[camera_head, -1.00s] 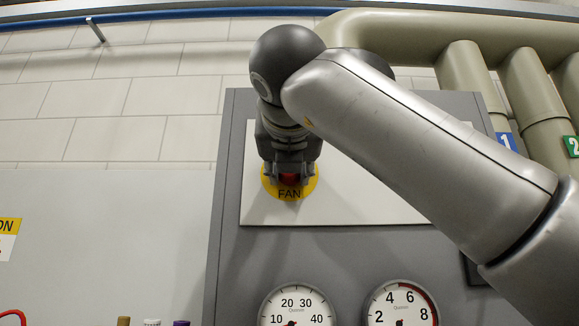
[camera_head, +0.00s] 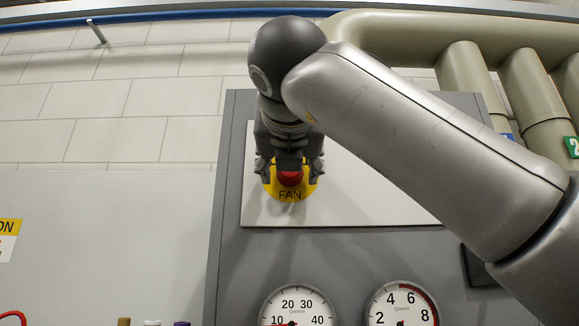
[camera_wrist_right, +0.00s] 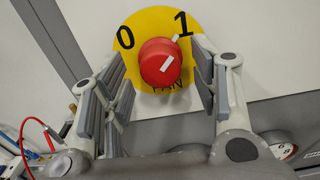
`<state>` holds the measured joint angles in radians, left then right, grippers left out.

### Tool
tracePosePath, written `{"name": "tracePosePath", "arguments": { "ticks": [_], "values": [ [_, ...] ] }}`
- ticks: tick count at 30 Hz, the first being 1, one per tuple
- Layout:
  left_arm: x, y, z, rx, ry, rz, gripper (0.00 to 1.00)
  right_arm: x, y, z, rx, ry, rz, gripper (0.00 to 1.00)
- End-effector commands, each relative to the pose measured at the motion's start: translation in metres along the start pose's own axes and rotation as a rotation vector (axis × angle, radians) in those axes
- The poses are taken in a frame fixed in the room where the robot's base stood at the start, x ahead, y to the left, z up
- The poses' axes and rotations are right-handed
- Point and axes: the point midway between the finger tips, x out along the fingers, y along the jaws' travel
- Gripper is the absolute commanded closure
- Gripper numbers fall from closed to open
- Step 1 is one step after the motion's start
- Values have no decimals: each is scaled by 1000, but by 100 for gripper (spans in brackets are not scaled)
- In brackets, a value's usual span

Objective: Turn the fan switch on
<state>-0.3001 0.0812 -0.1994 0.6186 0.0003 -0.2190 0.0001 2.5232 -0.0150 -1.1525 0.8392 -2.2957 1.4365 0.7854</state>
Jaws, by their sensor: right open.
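The fan switch is a red round knob (camera_head: 290,178) on a yellow disc (camera_head: 289,195) lettered FAN, on a pale panel. In the right wrist view the knob (camera_wrist_right: 160,63) sits on the yellow disc (camera_wrist_right: 130,62) with a 0 at upper left and a 1 at upper right. The white bar on the knob slants up to the right, toward the 1. My right gripper (camera_head: 290,172) is open, with one finger on each side of the knob. The right wrist view shows clear gaps between the knob and both fingers. My left gripper is not in view.
The grey cabinet (camera_head: 232,200) carries two gauges below the panel, left (camera_head: 297,303) and right (camera_head: 400,303). Thick beige pipes (camera_head: 465,75) run at upper right. A red cable (camera_wrist_right: 38,138) shows at lower left in the wrist view.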

Motion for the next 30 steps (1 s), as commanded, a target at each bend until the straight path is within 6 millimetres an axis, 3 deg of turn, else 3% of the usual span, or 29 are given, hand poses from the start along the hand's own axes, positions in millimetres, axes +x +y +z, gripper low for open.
{"name": "tracePosePath", "arguments": {
  "ticks": [9, 15, 21, 30],
  "values": [
    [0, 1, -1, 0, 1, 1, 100, -65, 0, 1, -1, -4, 2, 45],
    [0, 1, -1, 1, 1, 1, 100, -97, 0, 0, 0, -1, 1, 45],
    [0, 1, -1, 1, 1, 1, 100, -109, 0, -1, 0, 1, 0, 45],
    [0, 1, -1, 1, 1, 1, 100, -110, 0, -1, 0, 1, 1, 45]
  ]
}}
